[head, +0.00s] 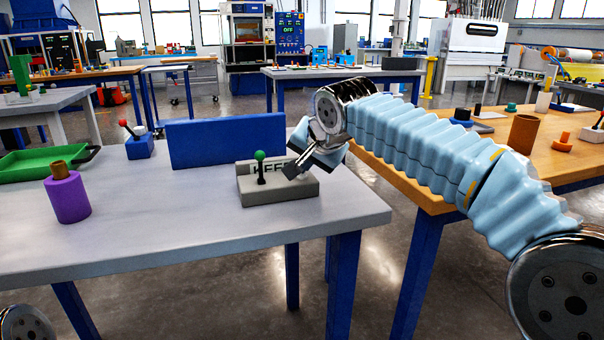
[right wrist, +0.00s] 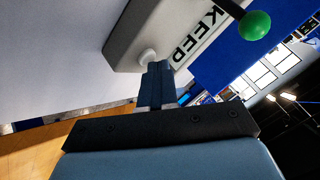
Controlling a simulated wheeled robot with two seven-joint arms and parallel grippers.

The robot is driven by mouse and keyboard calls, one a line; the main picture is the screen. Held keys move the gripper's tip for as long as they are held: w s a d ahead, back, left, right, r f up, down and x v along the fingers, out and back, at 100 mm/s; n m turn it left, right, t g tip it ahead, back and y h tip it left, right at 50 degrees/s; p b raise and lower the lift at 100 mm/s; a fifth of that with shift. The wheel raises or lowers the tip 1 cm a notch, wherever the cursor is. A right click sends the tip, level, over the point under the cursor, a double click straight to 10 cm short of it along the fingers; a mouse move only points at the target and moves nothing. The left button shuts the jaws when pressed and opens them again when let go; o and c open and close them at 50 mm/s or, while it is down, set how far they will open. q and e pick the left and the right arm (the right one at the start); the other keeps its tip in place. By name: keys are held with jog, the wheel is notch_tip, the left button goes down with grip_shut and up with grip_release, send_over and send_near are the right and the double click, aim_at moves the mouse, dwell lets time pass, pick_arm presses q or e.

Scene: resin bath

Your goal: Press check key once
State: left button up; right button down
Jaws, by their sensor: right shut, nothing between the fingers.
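A grey box (head: 278,190) with a KEEP label and a green-knobbed lever (head: 260,157) stands on the grey table. The box fills the top of the right wrist view (right wrist: 135,30), where a small white round key (right wrist: 148,56) shows on it beside the label. No key is marked "check" in what I can read. My right gripper (head: 289,174) is shut and empty, its tips over the right part of the box. In the right wrist view the fingertips (right wrist: 157,66) are at the white key; I cannot tell touching from just apart. My left gripper is out of view.
A blue panel (head: 226,141) stands behind the box. To the left are a blue box with a red-knobbed lever (head: 138,145), a purple bottle (head: 67,200) and a green tray (head: 30,163). The table front (head: 190,232) is clear. A wooden table (head: 400,185) adjoins at right.

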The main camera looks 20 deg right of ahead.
aim_at(305, 176)
jog(key=shift+r, duration=0.1)
jog(key=shift+r+p, duration=0.8)
jog(key=shift+p, duration=0.05)
notch_tip(305, 176, up, 3)
jog(key=p, duration=0.2)
jog(key=shift+p, duration=0.3)
jog(key=shift+r, duration=1)
